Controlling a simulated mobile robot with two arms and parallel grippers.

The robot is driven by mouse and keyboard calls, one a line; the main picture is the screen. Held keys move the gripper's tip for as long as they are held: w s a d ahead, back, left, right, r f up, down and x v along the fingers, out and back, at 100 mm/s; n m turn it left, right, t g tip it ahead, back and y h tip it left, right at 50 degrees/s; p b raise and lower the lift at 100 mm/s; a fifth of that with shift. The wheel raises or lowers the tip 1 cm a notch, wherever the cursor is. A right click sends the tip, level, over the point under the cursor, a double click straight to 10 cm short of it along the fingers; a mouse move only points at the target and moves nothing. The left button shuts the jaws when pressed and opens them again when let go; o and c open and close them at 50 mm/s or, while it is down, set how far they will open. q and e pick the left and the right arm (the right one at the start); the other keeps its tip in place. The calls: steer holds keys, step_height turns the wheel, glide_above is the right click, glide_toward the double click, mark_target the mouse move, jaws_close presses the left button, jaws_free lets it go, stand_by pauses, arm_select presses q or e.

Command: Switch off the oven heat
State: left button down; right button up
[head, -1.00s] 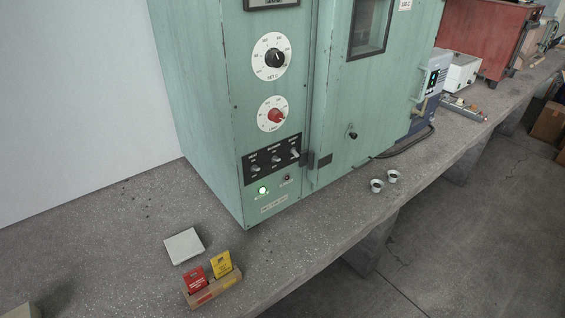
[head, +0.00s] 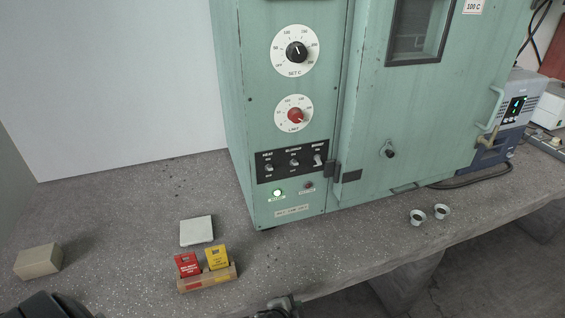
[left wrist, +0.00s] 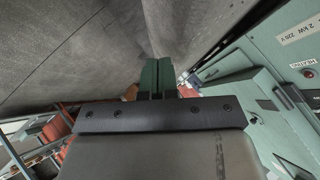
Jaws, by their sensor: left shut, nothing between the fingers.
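The green oven (head: 285,85) stands on the bench. Low on its front is a black switch panel (head: 281,175) with three toggles. The left one is the heat switch (head: 268,167), the middle one is labelled blower (head: 294,162), and a third toggle (head: 318,160) is at right. The small picture does not let me tell the heat lever's position. Below, a green lamp (head: 277,193) is lit and a red lamp (head: 308,187) looks dark. My left gripper (left wrist: 157,75) is shut and empty in the left wrist view. Dark parts of mine show at the head view's bottom edge, apart from the panel.
A set dial (head: 297,51) and a red-knobbed limit dial (head: 295,115) sit above the switches. A wooden holder (head: 208,284) with red and yellow cards, a pale square (head: 196,231) and a tan block (head: 38,261) lie on the bench. Two small cups (head: 418,217) stand right.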

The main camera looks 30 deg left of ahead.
arm_select(q)
steer(key=w+d+r+m+t+h+b, duration=0.1)
steer(key=w+d+r+m+t+h, duration=0.2)
steer(key=w+r+m, duration=0.4)
steer(key=w+d+r+m+t+h, duration=0.25)
steer(key=w+r+m, duration=0.25)
steer(key=r, duration=0.4)
steer(key=w+d+r+m+g+h+b, duration=0.1)
steer(key=d+r+m+g+h, duration=0.4)
steer(key=m, duration=0.7)
steer(key=d+r+m+g+h+b, duration=0.15)
steer(key=r+m+g+h, duration=0.3)
steer(key=r+m, duration=0.55)
steer(key=a+r+m+g+y, duration=0.1)
steer(key=a+r+m+y, duration=0.2)
steer(key=a+m+y, duration=0.3)
steer(key=a+r+m+g+y+b, duration=0.1)
steer(key=a+r+m+y, duration=0.3)
steer(key=a, duration=0.7)
steer(key=a+r+m+g+y, duration=0.1)
steer(key=a+r+m+y, duration=0.2)
steer(key=a+m+y, duration=0.5)
steer(key=shift+w+a+r+y+b, duration=0.25)
steer(key=shift+w+a+y+b, duration=0.15)
steer(key=shift+a+y, duration=0.2)
